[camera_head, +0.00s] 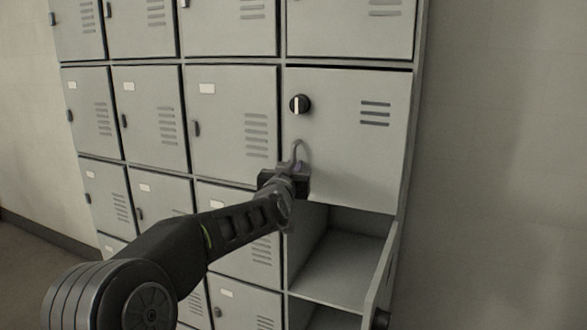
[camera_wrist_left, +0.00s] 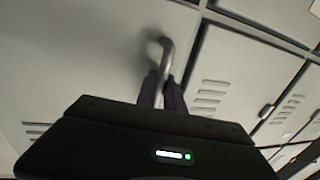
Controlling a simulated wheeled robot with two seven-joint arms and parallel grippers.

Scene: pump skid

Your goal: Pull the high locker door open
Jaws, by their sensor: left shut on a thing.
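The high locker door (camera_head: 345,140) is the pale grey panel in the right column, with a round black knob (camera_head: 299,104), vent slots and a curved metal handle (camera_head: 299,148) near its left edge. It looks flush or nearly flush with its frame. My left gripper (camera_head: 293,170) is at the handle and shut on it. In the left wrist view the handle (camera_wrist_left: 167,52) rises from between the dark fingers of the left gripper (camera_wrist_left: 162,92). The fingers hide the handle's lower part. My right gripper is in neither view.
Below the door is an open, empty compartment (camera_head: 345,270), with a lower door (camera_head: 383,270) swung out at its right. Other closed lockers (camera_head: 232,120) fill the left. A bare wall (camera_head: 500,150) stands right of the lockers.

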